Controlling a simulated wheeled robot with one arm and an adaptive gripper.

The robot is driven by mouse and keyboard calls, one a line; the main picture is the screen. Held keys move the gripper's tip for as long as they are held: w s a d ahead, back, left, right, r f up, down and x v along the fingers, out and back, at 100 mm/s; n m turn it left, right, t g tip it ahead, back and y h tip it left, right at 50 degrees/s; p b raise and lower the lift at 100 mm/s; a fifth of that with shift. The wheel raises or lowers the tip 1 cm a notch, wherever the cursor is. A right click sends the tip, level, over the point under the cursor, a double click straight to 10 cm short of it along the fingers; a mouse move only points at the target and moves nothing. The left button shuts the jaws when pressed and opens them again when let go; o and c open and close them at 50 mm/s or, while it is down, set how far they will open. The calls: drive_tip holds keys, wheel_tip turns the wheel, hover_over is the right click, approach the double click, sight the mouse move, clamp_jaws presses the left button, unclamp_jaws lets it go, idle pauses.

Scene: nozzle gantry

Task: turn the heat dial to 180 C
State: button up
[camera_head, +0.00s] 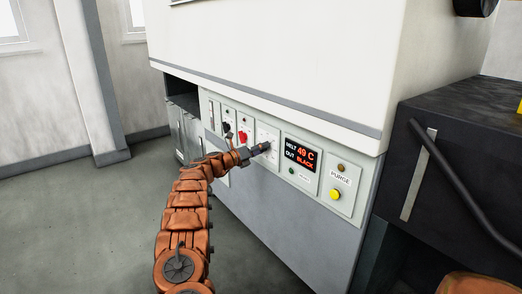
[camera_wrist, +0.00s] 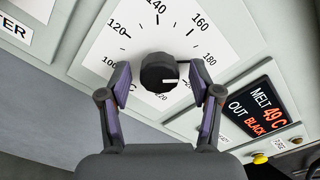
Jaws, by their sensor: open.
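The heat dial (camera_wrist: 158,72) is a black round knob on a white scale plate (camera_wrist: 110,45) in the wrist view. Marks 100, 120, 140, 160, 180 and 220 are readable; part of the lower right scale is hidden by a finger. The knob's white pointer line points right, a little below the 180 mark. My gripper (camera_wrist: 160,76) is open, one finger on each side of the knob, with visible gaps. In the head view my gripper (camera_head: 262,148) is at the scale plate (camera_head: 268,132) and hides the knob.
A display (camera_head: 301,156) right of the dial reads MELT 49 C, OUT BLACK. Further right are a PURGE label and a yellow button (camera_head: 335,195). Left of the dial is a red knob (camera_head: 242,136). A black cabinet (camera_head: 450,150) with a handle bar stands at right.

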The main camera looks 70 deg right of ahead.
drive_tip(key=shift+a, duration=0.1)
drive_tip(key=v, duration=1.2)
idle(0.6)
